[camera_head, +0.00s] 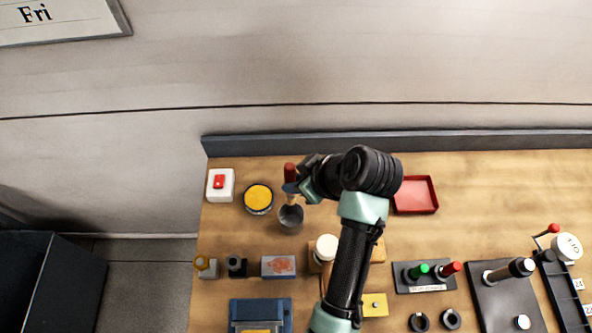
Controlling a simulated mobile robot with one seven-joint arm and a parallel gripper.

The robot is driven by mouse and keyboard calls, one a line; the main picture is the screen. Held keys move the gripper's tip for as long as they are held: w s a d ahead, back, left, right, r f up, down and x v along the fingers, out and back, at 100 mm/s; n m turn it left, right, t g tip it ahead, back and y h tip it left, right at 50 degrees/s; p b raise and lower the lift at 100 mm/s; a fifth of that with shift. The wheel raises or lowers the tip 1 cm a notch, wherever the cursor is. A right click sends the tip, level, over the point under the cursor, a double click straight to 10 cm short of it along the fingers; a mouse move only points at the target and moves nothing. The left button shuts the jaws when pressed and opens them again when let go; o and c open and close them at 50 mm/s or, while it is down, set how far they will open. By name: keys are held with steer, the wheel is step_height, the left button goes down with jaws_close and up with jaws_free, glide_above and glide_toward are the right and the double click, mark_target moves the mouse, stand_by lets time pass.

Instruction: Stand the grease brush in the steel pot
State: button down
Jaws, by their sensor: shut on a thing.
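The steel pot (291,222) is a small dark grey cup on the wooden bench, left of my arm. My gripper (291,187) comes in from the right and is shut on the grease brush. The brush (289,170) stands roughly upright, its red handle up and its pale lower end down toward the pot. That lower end overlaps the pot's far rim in the picture. I cannot tell whether it is inside the pot or above it. My fingers hide the brush's middle.
A yellow-topped round tin (258,197) stands close left of the pot, with a red button box (220,184) beyond it. A red tray (415,195) lies right of my arm. A white-topped jar (326,247) and a small printed box (278,266) are nearer.

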step_height(320, 180, down, 6)
steer(key=b, duration=0.5)
steer(key=shift+b, duration=0.3)
steer(key=shift+f+b, duration=1.7)
steer(key=shift+f, duration=1.2)
steer(key=c, duration=0.6)
jaws_free()
steer(key=p, duration=0.1)
glide_toward(294, 196)
steer(key=shift+s+d+f, duration=0.4)
steer(key=shift+f, duration=0.15)
steer(key=shift+s+d+f, duration=0.45)
steer(key=shift+f, duration=0.15)
